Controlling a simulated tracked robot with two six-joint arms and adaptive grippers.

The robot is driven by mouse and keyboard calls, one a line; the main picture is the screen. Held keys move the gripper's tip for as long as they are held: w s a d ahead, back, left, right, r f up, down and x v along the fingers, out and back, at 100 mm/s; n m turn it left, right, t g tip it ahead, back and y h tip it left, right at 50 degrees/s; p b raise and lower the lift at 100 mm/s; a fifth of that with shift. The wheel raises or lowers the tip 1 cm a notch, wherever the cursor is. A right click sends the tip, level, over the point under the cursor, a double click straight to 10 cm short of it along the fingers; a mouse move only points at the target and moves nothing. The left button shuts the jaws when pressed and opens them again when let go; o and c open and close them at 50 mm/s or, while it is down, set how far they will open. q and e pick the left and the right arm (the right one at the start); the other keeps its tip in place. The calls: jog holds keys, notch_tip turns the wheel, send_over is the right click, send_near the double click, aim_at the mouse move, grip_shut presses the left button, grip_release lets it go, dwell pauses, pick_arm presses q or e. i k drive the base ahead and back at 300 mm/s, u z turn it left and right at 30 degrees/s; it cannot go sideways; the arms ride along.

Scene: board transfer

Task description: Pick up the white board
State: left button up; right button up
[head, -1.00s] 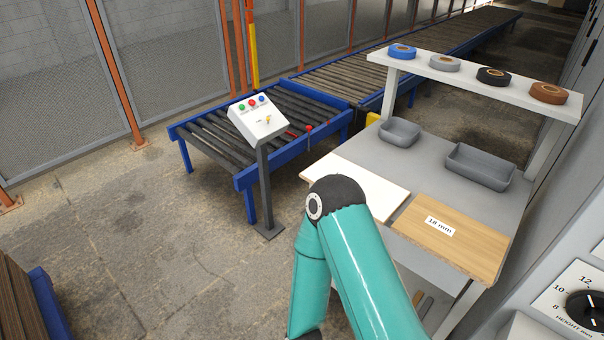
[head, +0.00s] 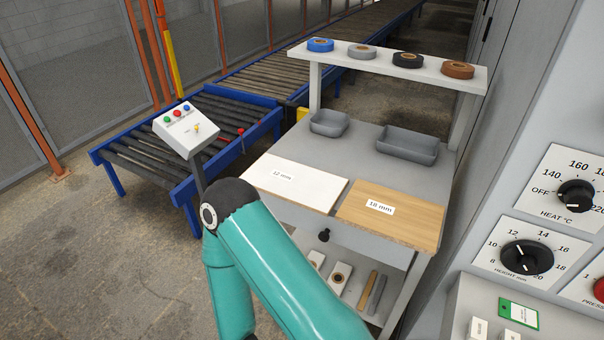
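The white board (head: 299,180) lies flat on the grey workbench (head: 362,143), at its front left, with a "12 mm" label on it. A wood-coloured board (head: 397,219) labelled "18 mm" lies beside it on the right. A teal arm of mine stands in front of the bench, its black-capped joint just below the white board's left corner in the picture. Neither of my grippers shows in the head view.
Two grey bins (head: 407,147) stand behind the boards. A shelf (head: 446,77) above carries several tape rolls. A control box (head: 184,128) on a post and a roller conveyor (head: 150,150) are at left. A machine panel with dials (head: 527,257) is close on the right.

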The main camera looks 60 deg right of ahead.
aim_at(311, 189)
jog(key=u, duration=0.65)
jog(key=i, duration=1.05)
jog(key=z, duration=3.45)
jog(key=i, duration=0.6)
jog(key=k, duration=0.5)
